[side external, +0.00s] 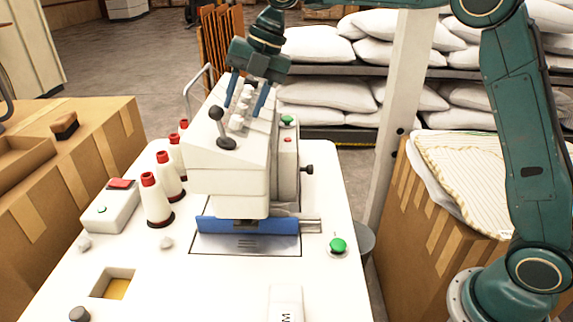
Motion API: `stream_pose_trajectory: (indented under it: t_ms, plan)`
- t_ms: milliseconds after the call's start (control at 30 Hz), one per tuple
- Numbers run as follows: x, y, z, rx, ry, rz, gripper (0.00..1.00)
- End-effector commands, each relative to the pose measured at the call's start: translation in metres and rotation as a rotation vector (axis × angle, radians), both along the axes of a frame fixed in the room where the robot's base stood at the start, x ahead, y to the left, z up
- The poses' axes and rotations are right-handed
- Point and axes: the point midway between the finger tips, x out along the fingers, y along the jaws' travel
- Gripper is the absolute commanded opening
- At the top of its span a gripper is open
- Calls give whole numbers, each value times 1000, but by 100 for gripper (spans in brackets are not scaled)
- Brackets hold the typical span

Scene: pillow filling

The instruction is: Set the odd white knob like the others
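A row of small white knobs (241,108) runs along the sloped top of the white sewing machine head (228,165). They are too small for me to tell which one is set differently. My gripper (246,105) points down over this row from behind. Its two blue-tipped fingers are apart, one to each side of the knobs, and partly hide the farther ones. I cannot tell whether a finger touches a knob.
A black ball-topped lever (217,115) stands in front of the knobs, near my gripper. A bent metal rod (187,92) rises at left. Red-topped thread cones (156,200) stand on the white table (215,295). A green button (338,245) is at right.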

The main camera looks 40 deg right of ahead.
Motion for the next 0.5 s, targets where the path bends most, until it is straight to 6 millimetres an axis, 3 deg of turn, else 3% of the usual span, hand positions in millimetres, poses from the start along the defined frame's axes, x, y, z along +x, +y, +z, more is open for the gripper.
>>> stream_pose_trajectory:
  t_ms: [267,500]
  plan:
    - [0,-1,3,1,0,-1,43]
    - [-3,-7,18,1,-2,-1,43]
